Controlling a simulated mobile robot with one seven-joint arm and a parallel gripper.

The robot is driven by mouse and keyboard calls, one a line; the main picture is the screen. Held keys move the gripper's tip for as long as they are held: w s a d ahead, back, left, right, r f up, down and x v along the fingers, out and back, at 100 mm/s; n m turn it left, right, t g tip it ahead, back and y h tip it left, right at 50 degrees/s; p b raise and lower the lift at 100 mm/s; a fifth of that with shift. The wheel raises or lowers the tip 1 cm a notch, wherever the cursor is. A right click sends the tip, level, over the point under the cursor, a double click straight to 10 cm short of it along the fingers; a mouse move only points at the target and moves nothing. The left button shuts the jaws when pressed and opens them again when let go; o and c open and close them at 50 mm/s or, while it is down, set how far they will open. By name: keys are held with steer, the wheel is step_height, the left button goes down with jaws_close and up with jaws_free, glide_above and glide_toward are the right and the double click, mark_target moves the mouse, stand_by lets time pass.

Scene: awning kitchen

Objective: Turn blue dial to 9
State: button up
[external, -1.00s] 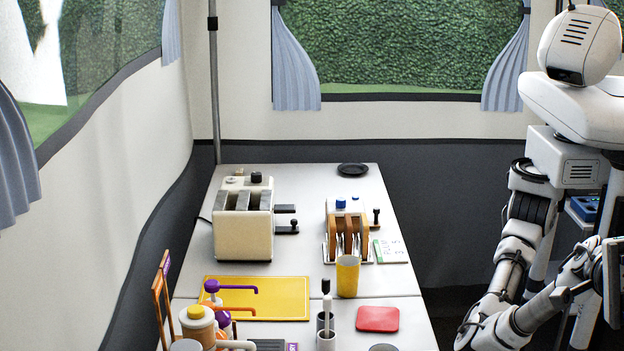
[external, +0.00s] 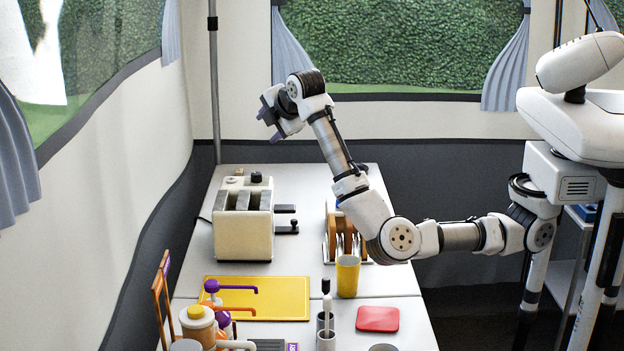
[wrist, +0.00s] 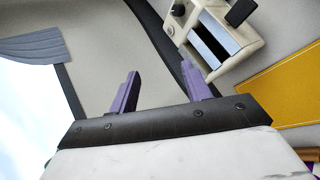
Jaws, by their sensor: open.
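My gripper (external: 268,124) is raised in the air, above and behind the cream toaster (external: 243,232), and points down to the left. Its two purple fingers (wrist: 160,70) are apart with nothing between them in the wrist view. No blue dial is in sight now; the spot where blue knobs showed earlier, by the wooden rack (external: 333,224), is covered by my arm. The toaster also shows at the upper right of the wrist view (wrist: 240,38), with dark knobs on it; a black knob (external: 256,177) sits on its far end.
A yellow cup (external: 347,276) stands in front of the rack. A yellow board (external: 270,305), a red pad (external: 377,319) and purple-topped bottles (external: 211,286) are nearer. Tent walls close off the left and back.

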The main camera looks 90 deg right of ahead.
steer(key=s+d+f+g+y+b, duration=0.1)
steer(key=s+d+f+g+y, duration=0.6)
steer(key=s+d+f, duration=0.7)
steer(key=shift+g+h, duration=0.6)
steer(key=shift+g, duration=0.1)
steer(key=b+x, duration=0.1)
steer(key=x, duration=1.2)
steer(key=shift+s+d, duration=0.15)
steer(key=c, duration=1)
steer(key=shift+r+p, duration=0.2)
steer(key=shift+p, duration=0.2)
